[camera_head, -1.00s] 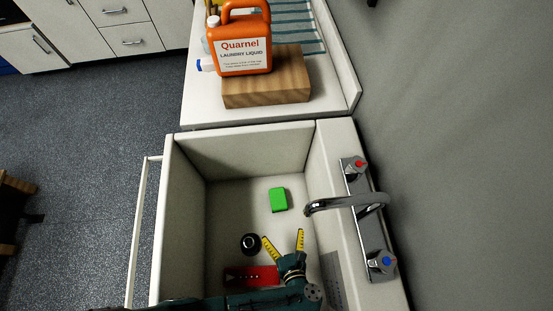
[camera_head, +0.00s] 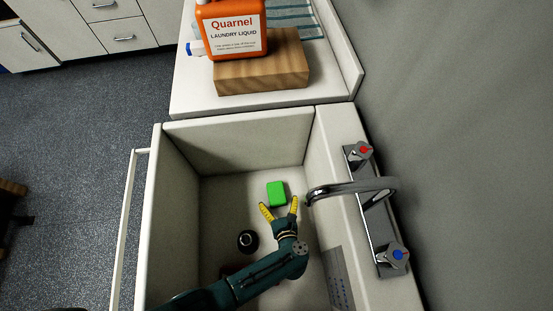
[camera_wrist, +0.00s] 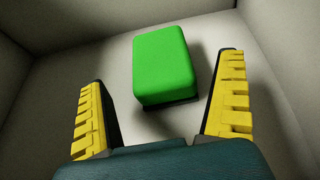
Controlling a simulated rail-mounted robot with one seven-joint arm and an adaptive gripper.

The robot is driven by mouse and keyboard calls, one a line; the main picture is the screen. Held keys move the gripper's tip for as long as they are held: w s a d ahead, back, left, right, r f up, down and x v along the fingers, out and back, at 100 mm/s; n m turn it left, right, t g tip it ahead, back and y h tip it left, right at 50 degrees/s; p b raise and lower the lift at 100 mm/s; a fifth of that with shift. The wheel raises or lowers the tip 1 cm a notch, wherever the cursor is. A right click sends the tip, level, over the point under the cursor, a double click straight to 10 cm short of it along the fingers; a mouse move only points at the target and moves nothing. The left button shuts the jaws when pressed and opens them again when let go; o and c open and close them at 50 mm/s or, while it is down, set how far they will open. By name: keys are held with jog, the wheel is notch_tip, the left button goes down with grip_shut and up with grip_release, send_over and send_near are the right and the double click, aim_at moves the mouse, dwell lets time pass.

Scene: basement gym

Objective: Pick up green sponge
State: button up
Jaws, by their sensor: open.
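The green sponge (camera_head: 277,193) lies on the floor of the white sink (camera_head: 229,190), toward its far end. In the wrist view the sponge (camera_wrist: 163,66) is a bright green block, just beyond the fingertips and roughly between their lines. My gripper (camera_head: 280,208) is open and empty, its yellow-padded fingers pointing at the sponge from the near side. The gripper (camera_wrist: 165,85) also shows in the wrist view, with its fingers spread wider than the sponge. I cannot tell its exact height above the sink floor.
A chrome faucet (camera_head: 350,189) reaches over the sink's right side. A round black object (camera_head: 247,241) lies left of my gripper. Sink walls enclose the space. An orange laundry jug (camera_head: 234,30) and a wooden block (camera_head: 262,71) stand on the counter beyond.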

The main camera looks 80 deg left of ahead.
aim_at(278, 200)
jog(key=x, duration=0.3)
jog(key=shift+w+a+b, duration=0.1)
jog(key=shift+a+b, duration=0.05)
jog(key=shift+b, duration=0.15)
jog(key=c, duration=1.1)
jog(key=shift+o, duration=0.2)
